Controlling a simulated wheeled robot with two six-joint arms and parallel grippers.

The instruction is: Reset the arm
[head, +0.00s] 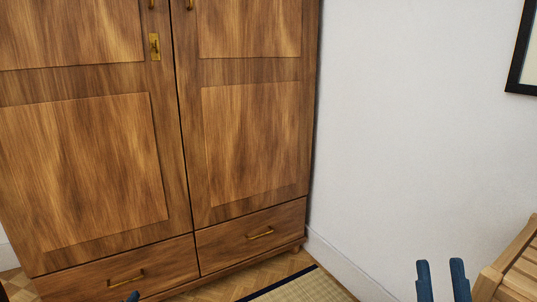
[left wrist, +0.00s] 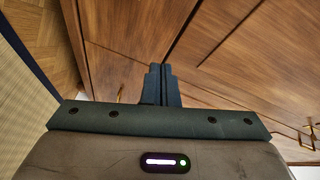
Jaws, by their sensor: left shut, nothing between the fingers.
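My left gripper (left wrist: 160,72) is shut and empty in the left wrist view, its two dark fingers together in front of the wooden wardrobe. Only a small dark tip of it (head: 133,297) shows at the bottom edge of the head view, near the lower left drawer. My right gripper (head: 442,266) stands at the bottom right of the head view, its two blue fingers apart with nothing between them. The rest of both arms is out of the head view.
A large wooden wardrobe (head: 180,130) with closed doors, two closed drawers and brass handles fills the left and middle. A woven mat (head: 300,288) lies on the parquet floor. A slatted wooden piece of furniture (head: 515,270) stands at the right, beside my right gripper. A white wall is behind.

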